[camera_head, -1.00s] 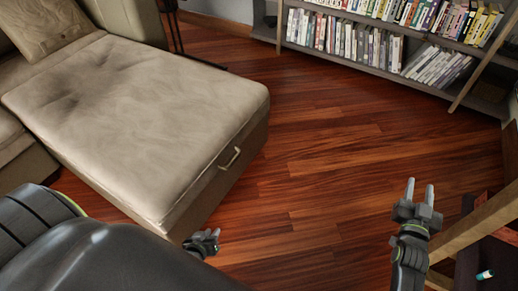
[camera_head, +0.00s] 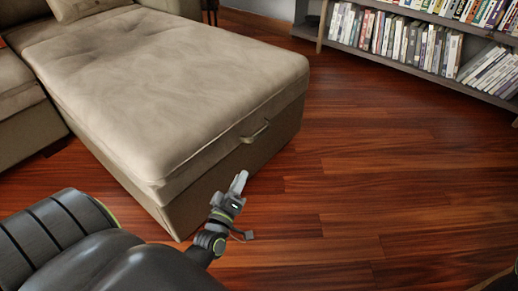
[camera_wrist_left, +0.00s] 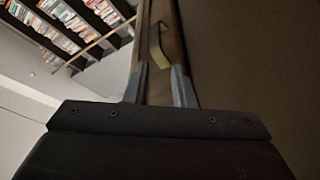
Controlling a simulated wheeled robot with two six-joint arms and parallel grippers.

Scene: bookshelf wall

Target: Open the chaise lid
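The beige chaise (camera_head: 215,150) stands at the left in the head view. Its cushioned lid (camera_head: 180,75) lies flat and shut on the base. A curved handle (camera_head: 256,132) sits on the front face just under the lid edge. My left gripper (camera_head: 239,182) is in front of that face, below the handle and apart from it. In the left wrist view the two fingers of my left gripper (camera_wrist_left: 160,80) are spread with a gap between them, and the handle (camera_wrist_left: 159,47) shows beyond their tips. My right gripper is out of the head view.
A low bookshelf (camera_head: 420,40) full of books stands at the back right. A pillow (camera_head: 85,8) lies at the far end of the chaise. The wooden floor (camera_head: 390,170) right of the chaise is clear.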

